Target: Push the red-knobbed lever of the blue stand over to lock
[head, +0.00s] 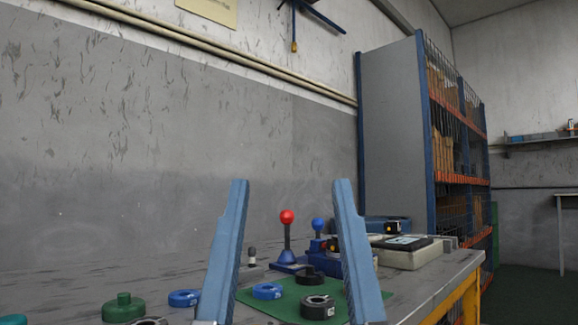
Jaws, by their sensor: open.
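The red-knobbed lever (287,217) stands about upright on its dark stem. Its small blue stand (286,259) sits on the bench, at the back edge of a green mat. My gripper (291,183) shows as two long blue-grey fingers pointing up and away, wide apart. The lever appears in the gap between them, seemingly farther off, with no visible contact. Nothing is held between the fingers.
A blue-knobbed lever (318,224) stands just right of the red one, partly beside my right finger. Blue ring (267,291), black ring (318,307) and green part (124,308) lie in front. A pale device (403,250) is at right; a wall is behind.

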